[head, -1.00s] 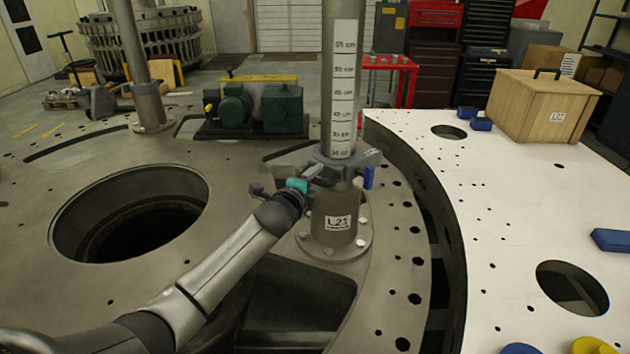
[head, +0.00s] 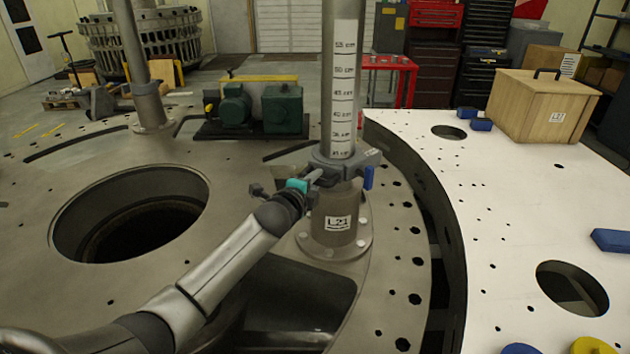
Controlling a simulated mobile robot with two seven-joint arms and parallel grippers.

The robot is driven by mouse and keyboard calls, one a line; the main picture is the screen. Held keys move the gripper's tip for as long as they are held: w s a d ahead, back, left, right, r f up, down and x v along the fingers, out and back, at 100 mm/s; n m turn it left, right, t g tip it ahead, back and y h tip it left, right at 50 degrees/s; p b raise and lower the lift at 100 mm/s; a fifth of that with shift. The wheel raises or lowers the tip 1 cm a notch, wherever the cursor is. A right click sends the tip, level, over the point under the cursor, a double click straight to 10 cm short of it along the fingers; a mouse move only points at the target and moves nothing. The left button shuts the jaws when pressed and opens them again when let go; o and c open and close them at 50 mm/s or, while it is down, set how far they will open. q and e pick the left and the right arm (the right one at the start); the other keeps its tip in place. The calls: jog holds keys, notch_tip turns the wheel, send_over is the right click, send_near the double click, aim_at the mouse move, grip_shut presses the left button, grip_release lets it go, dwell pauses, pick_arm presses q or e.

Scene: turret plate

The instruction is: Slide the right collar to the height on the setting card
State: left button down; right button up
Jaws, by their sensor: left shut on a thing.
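A grey collar (head: 342,166) sits around the right upright post (head: 343,60), near the bottom of its white height scale (head: 344,90), just under the lowest mark that shows. A blue handle (head: 368,177) sticks out on the collar's right side. My left gripper (head: 312,178) is at the collar's left side, shut on the collar's grey handle there; its fingertips are small and partly hidden. The post stands on a flanged base with a white label (head: 338,223). No setting card can be made out. My right gripper is not in view.
A large round hole (head: 130,215) opens in the plate on the left, with another post (head: 140,75) behind it. A green motor unit (head: 262,105) stands behind. A white table (head: 520,220) with a wooden crate (head: 542,105) is on the right.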

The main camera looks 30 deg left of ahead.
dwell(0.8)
pick_arm(q)
notch_tip(320, 180, up, 6)
jog(key=p, duration=0.5)
jog(key=shift+f+p, duration=0.1)
jog(key=shift+p, duration=0.2)
jog(key=shift+f, duration=0.1)
jog(key=c, duration=1)
grip_release()
jog(key=shift+o, duration=1.2)
jog(key=shift+f, duration=0.2)
jog(key=shift+s, duration=0.1)
jog(key=v, duration=1.5)
